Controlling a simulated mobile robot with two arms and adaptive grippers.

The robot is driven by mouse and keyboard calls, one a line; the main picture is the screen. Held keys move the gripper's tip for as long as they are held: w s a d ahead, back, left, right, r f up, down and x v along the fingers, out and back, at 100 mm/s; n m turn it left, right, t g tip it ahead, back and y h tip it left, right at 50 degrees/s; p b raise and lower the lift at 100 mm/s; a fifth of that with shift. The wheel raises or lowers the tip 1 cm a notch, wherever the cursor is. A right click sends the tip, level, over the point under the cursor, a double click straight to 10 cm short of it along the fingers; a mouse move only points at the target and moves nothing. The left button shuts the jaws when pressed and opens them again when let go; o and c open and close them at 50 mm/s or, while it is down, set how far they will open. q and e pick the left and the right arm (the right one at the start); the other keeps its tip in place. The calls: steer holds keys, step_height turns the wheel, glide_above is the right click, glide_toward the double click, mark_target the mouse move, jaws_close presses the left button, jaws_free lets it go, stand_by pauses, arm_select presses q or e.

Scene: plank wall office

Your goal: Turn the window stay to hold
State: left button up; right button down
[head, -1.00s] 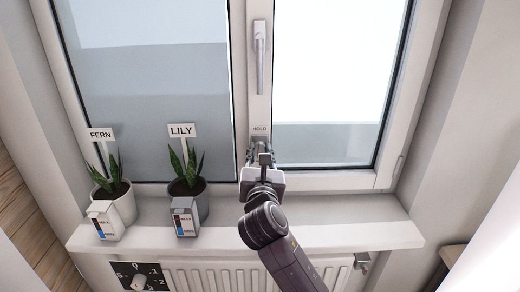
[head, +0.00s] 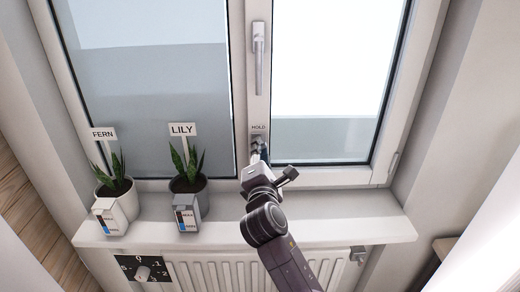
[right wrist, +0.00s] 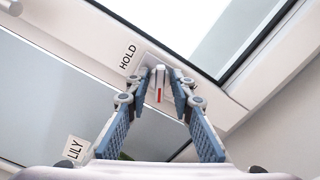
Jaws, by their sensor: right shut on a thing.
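The window stay (right wrist: 159,84) is a small light grey lever with a red mark, on a plate on the window frame under a HOLD label (right wrist: 128,57). In the head view the stay's plate (head: 258,140) shows below the HOLD label (head: 258,127), and the lever is mostly hidden by my gripper. My right gripper (right wrist: 160,78) has its two blue-padded fingers on either side of the lever, shut on it. In the head view my right gripper (head: 257,152) reaches up to the stay from below. My left gripper is not in view.
The long window handle (head: 259,58) points down above the stay. On the sill (head: 330,231) stand the fern pot (head: 119,197) and lily pot (head: 187,188), each with a small box in front. A radiator (head: 215,270) and dial (head: 142,273) are below. The sill's right part is clear.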

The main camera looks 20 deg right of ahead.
steer(key=m, duration=0.5)
steer(key=shift+f+m+b, duration=0.2)
steer(key=shift+m+b, duration=0.1)
steer(key=shift+m, duration=0.1)
stand_by(0.4)
steer(key=c, duration=2)
jaws_free()
steer(key=shift+c, duration=0.2)
steer(key=v, duration=1.2)
